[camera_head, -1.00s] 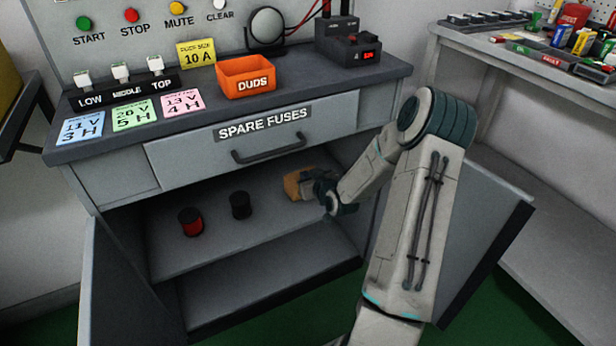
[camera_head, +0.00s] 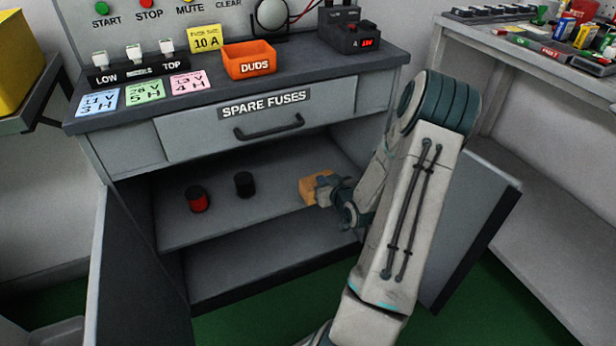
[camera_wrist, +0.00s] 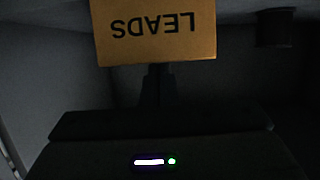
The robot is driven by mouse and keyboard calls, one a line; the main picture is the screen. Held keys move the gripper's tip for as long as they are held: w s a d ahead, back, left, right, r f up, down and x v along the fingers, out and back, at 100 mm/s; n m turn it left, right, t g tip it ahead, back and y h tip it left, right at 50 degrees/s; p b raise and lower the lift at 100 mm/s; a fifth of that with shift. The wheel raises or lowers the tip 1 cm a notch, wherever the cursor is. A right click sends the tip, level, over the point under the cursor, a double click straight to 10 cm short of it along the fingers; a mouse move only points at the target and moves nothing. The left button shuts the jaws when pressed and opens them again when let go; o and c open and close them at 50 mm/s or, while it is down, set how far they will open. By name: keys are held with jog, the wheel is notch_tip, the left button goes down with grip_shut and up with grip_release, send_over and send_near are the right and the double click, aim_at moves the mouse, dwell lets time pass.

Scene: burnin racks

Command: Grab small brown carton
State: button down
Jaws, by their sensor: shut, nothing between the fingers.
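The small brown carton (camera_head: 312,187) sits on the upper shelf inside the open cabinet, toward the right. In the wrist view the carton (camera_wrist: 155,40) shows the word LEADS upside down on the face toward me. My gripper (camera_head: 326,192) is at the carton's near right side. In the wrist view my gripper (camera_wrist: 157,72) is shut, with its narrow tips at the carton's lower edge in the picture and nothing between them. I cannot tell whether the tips touch the carton.
A red and black spool (camera_head: 197,199) and a black spool (camera_head: 244,184) stand on the shelf to the left. The drawer (camera_head: 262,122) above is closed. Open cabinet doors flank the opening, the right door (camera_head: 475,230) close to my arm.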

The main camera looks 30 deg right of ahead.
jog(key=shift+s+f, duration=0.35)
jog(key=shift+f, duration=0.15)
jog(key=shift+r+p, duration=0.35)
jog(key=shift+r, duration=0.35)
